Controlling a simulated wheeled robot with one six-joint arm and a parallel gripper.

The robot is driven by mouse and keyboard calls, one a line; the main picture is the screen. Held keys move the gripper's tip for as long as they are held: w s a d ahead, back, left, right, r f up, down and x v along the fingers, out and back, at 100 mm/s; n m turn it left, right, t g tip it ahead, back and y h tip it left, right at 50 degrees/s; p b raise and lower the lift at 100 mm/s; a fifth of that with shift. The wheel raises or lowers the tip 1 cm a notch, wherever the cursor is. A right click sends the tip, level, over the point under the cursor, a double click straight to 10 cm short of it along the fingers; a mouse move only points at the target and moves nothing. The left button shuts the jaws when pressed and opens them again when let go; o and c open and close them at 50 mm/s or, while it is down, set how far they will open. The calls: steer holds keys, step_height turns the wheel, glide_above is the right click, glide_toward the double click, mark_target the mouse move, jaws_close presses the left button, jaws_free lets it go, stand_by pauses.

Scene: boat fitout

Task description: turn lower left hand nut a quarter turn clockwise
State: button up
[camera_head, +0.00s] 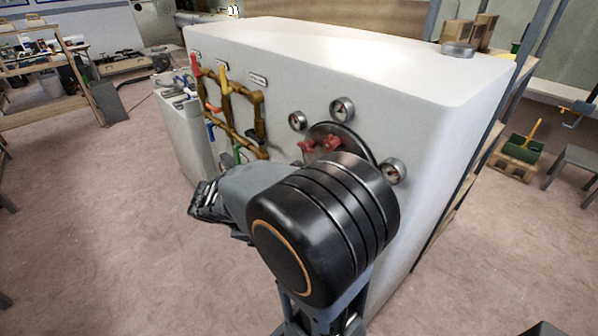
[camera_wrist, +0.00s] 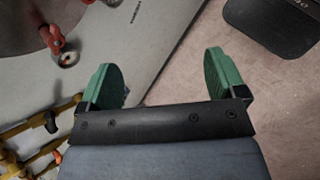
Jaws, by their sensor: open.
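In the head view, red wing-shaped nuts (camera_head: 328,144) sit on a dark round plate (camera_head: 352,138) on the front of the white cabinet; my arm covers the lower part of the plate. I cannot tell the lower left nut apart there.
Gauges (camera_head: 342,110) surround the plate. Brown pipes with coloured valve handles (camera_head: 228,100) run left of it, and show at the lower left of the wrist view (camera_wrist: 45,125). A white box (camera_head: 185,130) stands by the cabinet's left end. The floor (camera_head: 110,230) in front is clear.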

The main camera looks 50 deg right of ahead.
steer(key=w+d+f+n+t+h, duration=0.1)
steer(key=w+d+f+n+h, duration=0.1)
steer(key=w+d+n+h, duration=0.85)
steer(key=d+p, duration=0.1)
steer(key=d, duration=0.3)
steer(key=s+d+p, duration=0.1)
steer(key=d, duration=0.3)
steer(key=d+p, duration=0.1)
steer(key=d, duration=0.3)
steer(key=shift+s+d, duration=0.15)
steer(key=shift+s, duration=0.1)
steer(key=c, duration=0.9)
